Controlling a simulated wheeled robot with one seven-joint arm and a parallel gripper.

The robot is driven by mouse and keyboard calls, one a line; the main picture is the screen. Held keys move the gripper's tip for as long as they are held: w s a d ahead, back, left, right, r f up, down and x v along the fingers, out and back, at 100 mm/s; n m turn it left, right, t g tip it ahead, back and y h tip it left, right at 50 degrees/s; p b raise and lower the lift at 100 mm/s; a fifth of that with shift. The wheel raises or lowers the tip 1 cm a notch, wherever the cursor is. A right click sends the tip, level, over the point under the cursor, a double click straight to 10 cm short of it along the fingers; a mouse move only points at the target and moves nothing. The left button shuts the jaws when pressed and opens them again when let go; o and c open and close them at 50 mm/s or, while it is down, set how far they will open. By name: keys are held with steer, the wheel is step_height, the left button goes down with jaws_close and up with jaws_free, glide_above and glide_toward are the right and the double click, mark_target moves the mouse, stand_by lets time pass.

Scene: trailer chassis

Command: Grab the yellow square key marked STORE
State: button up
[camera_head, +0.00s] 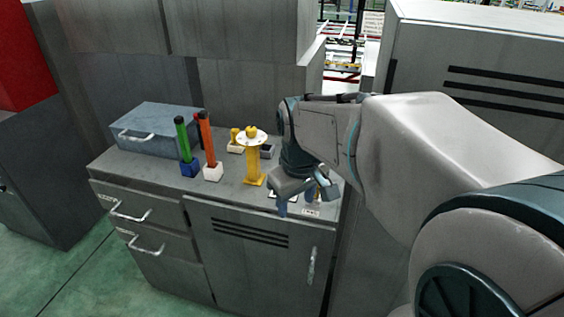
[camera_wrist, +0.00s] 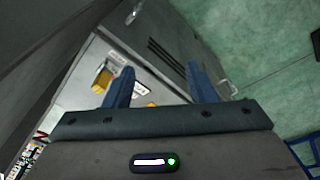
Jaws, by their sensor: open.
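My gripper (camera_head: 305,200) hangs over the right front part of the grey counter (camera_head: 228,187), fingers down and apart. In the wrist view my gripper (camera_wrist: 160,70) is open, with two blue fingers. A yellow block (camera_wrist: 103,77) lies left of the left finger, next to a white label. A smaller yellow-orange piece (camera_wrist: 152,105) shows low between the fingers, partly hidden by the palm. No STORE marking is legible, so I cannot tell which is the key. In the head view the gripper hides most of that counter area.
On the counter stand a yellow post (camera_head: 253,165) with a white disc, a green stick (camera_head: 182,138) in a blue base, an orange stick (camera_head: 207,137) in a white base, and a grey box (camera_head: 155,128). A small yellow item (camera_head: 235,137) stands behind. A tall cabinet (camera_head: 470,50) is at right.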

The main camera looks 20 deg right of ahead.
steer(key=w+d+f+n+g+p, duration=0.1)
steer(key=w+d+n, duration=0.2)
steer(key=w+d, duration=0.4)
steer(key=w+d+n+g+p, duration=0.1)
steer(key=w+d+n, duration=0.35)
steer(key=w, duration=0.55)
steer(key=shift+m, duration=0.35)
steer(key=f, duration=0.7)
steer(key=shift+s+d+f+p, duration=0.1)
steer(key=shift+d+f+p, duration=0.25)
steer(key=shift+f, duration=0.05)
steer(key=shift+d+f+p, duration=0.2)
steer(key=shift+f+p, duration=0.5)
steer(key=shift+f, duration=2.05)
steer(key=shift+c, duration=0.3)
jaws_close()
